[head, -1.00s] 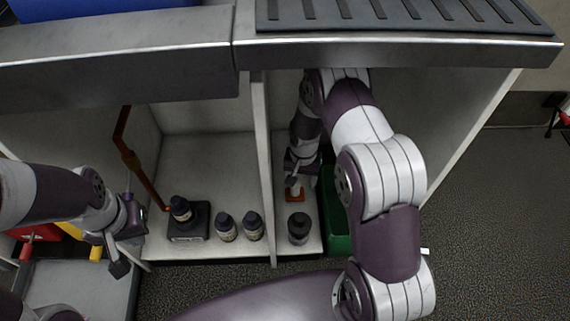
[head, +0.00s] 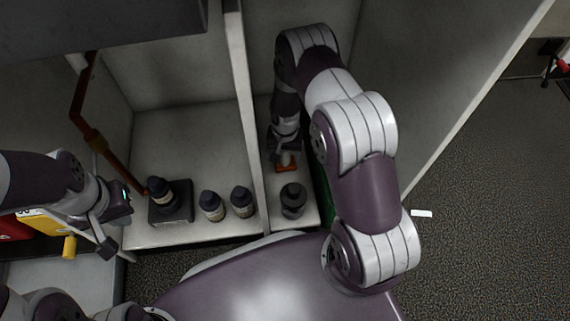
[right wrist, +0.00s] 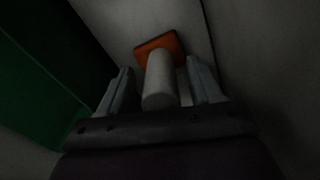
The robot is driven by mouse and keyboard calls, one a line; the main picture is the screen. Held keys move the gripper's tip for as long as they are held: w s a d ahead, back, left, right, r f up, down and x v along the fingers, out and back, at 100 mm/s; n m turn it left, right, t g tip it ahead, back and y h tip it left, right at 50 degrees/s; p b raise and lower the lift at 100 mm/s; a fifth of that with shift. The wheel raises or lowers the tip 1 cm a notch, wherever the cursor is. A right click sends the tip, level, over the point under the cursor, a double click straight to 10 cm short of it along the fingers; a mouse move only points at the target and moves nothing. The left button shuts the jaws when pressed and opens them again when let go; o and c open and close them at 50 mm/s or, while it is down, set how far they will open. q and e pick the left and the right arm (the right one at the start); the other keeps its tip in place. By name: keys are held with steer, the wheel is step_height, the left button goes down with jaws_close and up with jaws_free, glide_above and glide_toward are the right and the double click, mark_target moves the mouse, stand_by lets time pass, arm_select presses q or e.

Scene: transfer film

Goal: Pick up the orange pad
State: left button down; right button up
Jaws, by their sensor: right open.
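The orange pad (head: 286,168) lies on the shelf floor in the right compartment, behind a dark bottle. It has a pale cylindrical handle, which shows well in the right wrist view, where the pad's orange base (right wrist: 162,46) lies beyond it. My right gripper (head: 284,153) is at the pad. In the right wrist view its two open fingers (right wrist: 160,88) stand on either side of the handle, with no clear grip on it. My left gripper (head: 118,218) is at the left, away from the pad; its jaw state is unclear.
A dark bottle (head: 293,201) stands in front of the pad. A divider (head: 248,120) separates it from two bottles and a bottle on a black base (head: 171,203). A green bin (right wrist: 40,75) is close beside my right gripper. A yellow container (head: 45,226) is at the left.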

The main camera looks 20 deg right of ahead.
steer(key=shift+f, duration=0.2)
steer(key=c, duration=1.1)
steer(key=shift+c, duration=0.2)
